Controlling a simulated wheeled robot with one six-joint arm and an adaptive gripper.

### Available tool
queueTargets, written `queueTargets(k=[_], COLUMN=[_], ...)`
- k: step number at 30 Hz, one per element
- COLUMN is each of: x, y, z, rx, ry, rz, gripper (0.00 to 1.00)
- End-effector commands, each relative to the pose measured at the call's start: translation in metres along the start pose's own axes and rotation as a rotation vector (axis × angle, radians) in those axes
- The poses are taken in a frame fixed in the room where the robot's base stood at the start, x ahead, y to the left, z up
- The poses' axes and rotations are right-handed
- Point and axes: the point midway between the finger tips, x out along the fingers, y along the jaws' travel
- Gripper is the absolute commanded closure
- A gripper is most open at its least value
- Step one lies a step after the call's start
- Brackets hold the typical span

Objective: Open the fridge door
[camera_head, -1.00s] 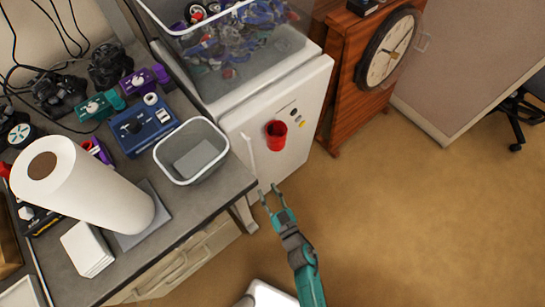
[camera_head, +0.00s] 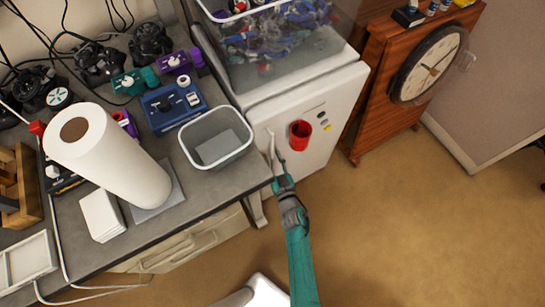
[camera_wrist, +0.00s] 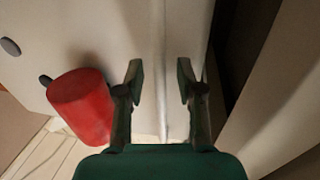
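The small white fridge (camera_head: 318,105) stands past the end of the counter with its door shut. Its thin white upright handle (camera_head: 271,143) is near the left edge of the door. My gripper (camera_head: 274,165) is at the handle's lower part. In the wrist view my gripper (camera_wrist: 160,82) is open, with a pale upright strip, likely the handle (camera_wrist: 164,100), between its two fingers. I cannot tell whether either finger touches it. A red cup (camera_head: 300,135) is on the door front; it also shows left of the fingers in the wrist view (camera_wrist: 80,105).
A clear bin (camera_head: 285,60) of parts sits on the fridge. The counter (camera_head: 225,178) at left holds a grey bin (camera_head: 217,138), a paper roll (camera_head: 110,160) and controllers. A wooden clock cabinet (camera_head: 385,100) stands right of the fridge. The floor (camera_head: 420,220) at right is clear.

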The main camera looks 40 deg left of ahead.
Motion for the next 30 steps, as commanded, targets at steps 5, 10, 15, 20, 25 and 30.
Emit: queueTargets(k=[5, 10, 15, 20, 25, 30], x=[0.0052, 0.0051, 0.0051, 0.0051, 0.005, 0.0039], y=[0.0001, 0.0002, 0.0002, 0.0001, 0.0, -0.0011], z=[-0.0001, -0.0001, -0.0002, -0.0002, -0.0002, 0.0], rx=[0.001, 0.001, 0.001, 0.001, 0.001, 0.001], ry=[0.0, 0.0, 0.0, 0.0, 0.0, 0.0], rz=[0.001, 0.001, 0.001, 0.001, 0.001, 0.001], gripper=[0.63, 0.63, 0.95, 1.0, 1.0, 1.0])
